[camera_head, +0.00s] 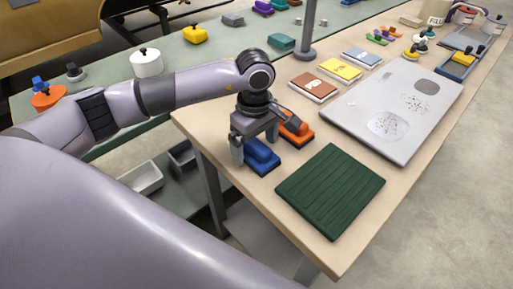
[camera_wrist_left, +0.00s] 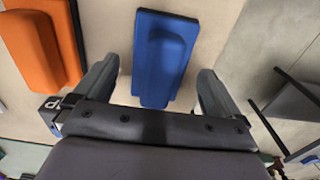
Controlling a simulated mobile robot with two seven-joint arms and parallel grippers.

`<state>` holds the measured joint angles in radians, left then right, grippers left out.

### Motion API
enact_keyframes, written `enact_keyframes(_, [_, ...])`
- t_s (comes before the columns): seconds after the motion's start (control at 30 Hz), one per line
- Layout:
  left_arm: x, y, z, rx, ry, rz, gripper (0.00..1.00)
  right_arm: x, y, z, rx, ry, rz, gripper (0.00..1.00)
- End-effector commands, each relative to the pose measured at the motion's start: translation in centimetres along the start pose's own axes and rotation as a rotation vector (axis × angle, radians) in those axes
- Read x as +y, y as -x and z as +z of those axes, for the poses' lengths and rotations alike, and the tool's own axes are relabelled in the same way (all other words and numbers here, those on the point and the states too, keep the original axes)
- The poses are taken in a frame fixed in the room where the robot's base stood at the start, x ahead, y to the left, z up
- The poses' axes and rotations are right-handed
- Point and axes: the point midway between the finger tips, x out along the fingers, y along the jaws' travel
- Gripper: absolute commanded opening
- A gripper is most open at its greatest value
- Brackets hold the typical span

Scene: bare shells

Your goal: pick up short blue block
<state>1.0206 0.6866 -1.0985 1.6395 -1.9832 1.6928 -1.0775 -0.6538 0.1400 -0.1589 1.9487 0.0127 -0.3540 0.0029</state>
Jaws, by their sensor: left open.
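The short blue block (camera_head: 262,156) sits near the left edge of the wooden table, with a raised upper part on a wider base. It also shows in the left wrist view (camera_wrist_left: 165,55), ahead of and between my fingers. My left gripper (camera_head: 255,143) is open over the table at the block. In the left wrist view its two fingers (camera_wrist_left: 155,85) stand on either side of the block's near end, with gaps on both sides. Whether the fingers reach down to the block's height is hard to tell. My right gripper is not in view.
An orange block (camera_head: 296,128) lies just beside the blue one, and also shows in the left wrist view (camera_wrist_left: 38,50). A dark green ribbed mat (camera_head: 331,190) lies to the right. A grey panel (camera_head: 395,108) and several small boxes lie farther back. The table's edge is close on the left.

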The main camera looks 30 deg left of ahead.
Motion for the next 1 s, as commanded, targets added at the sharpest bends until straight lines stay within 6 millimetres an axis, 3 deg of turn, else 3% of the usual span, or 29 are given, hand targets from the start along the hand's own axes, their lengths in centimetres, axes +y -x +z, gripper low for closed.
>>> enact_keyframes(0.13, [0.00,-1.36,0.15,-0.001,-0.001,0.000,0.98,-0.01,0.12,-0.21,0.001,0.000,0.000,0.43])
enact_keyframes(0.37, [0.03,-1.53,0.14,-0.001,-0.002,0.001,0.98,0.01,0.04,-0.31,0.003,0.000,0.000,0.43])
enact_keyframes(0.57, [0.02,-1.51,0.15,-0.001,-0.002,0.001,0.36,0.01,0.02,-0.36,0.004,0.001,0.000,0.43])
enact_keyframes(1.0, [0.09,-0.72,0.13,-0.001,-0.002,0.003,0.34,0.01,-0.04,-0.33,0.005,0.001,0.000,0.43])
